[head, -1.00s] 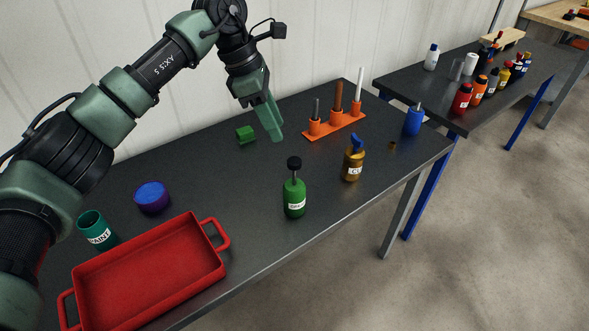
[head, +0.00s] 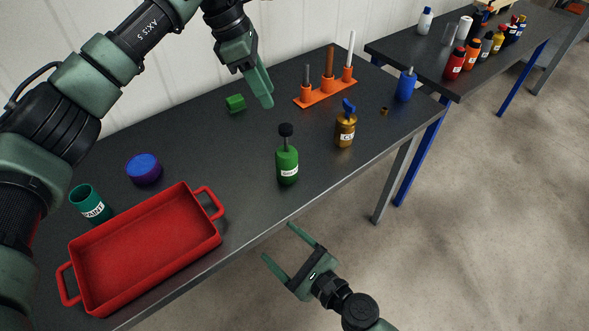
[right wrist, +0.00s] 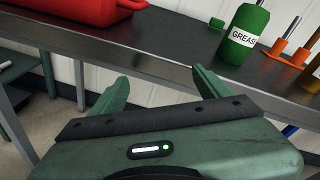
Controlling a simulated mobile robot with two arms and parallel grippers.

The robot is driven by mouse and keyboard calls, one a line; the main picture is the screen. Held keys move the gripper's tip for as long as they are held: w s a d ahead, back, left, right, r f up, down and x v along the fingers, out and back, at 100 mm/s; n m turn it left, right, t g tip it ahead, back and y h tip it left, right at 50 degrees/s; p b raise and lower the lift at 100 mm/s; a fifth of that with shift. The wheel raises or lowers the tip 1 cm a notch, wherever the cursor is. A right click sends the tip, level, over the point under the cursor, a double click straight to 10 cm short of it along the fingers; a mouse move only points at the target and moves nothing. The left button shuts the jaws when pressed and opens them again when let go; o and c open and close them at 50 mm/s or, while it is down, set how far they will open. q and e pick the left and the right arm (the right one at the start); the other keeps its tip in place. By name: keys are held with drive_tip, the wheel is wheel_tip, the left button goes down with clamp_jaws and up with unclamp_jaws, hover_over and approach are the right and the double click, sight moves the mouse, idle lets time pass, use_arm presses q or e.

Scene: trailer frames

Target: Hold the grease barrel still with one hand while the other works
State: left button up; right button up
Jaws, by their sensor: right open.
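The grease barrel (head: 287,165) is a green bottle with a white label and a black top. It stands upright near the front edge of the dark table and also shows in the right wrist view (right wrist: 246,36), where its top is cut off. My left gripper (head: 267,103) hangs above and behind the barrel, apart from it. Its fingers overlap in the picture, so their gap cannot be told. My right gripper (head: 279,244) is open and empty, in front of the table edge and below the barrel in the picture. Its fingers also show in the right wrist view (right wrist: 160,80).
A red tray (head: 75,246), a teal cup (head: 90,205) and a blue-purple round thing (head: 144,168) are at left. A green cube (head: 235,103), an orange rod stand (head: 318,96), a brown bottle (head: 345,131) and a blue bottle (head: 405,86) stand beyond.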

sight(291, 165)
wheel_tip(291, 165, up, 8)
drive_tip(key=w+a+m+t+y, duration=0.1)
drive_tip(key=w+m+t, duration=0.1)
drive_tip(key=m, duration=0.2)
drive_tip(key=w+d+m+h, duration=0.1)
drive_tip(key=w, duration=0.3)
drive_tip(key=w+d+r+m+t+h, duration=0.1)
drive_tip(key=w+m, duration=0.1)
drive_tip(key=w, duration=0.2)
drive_tip(key=w+d+m+t+h, duration=0.1)
drive_tip(key=w+d+h, duration=0.1)
drive_tip(key=w, duration=0.3)
drive_tip(key=shift+r+m, duration=0.2)
drive_tip(key=shift+m, duration=0.1)
drive_tip(key=shift+w, duration=0.3)
drive_tip(key=x, duration=0.7)
drive_tip(key=shift+w+r, duration=0.15)
drive_tip(key=shift+w, duration=0.05)
drive_tip(key=shift+c, duration=0.3)
drive_tip(key=c, duration=1.5)
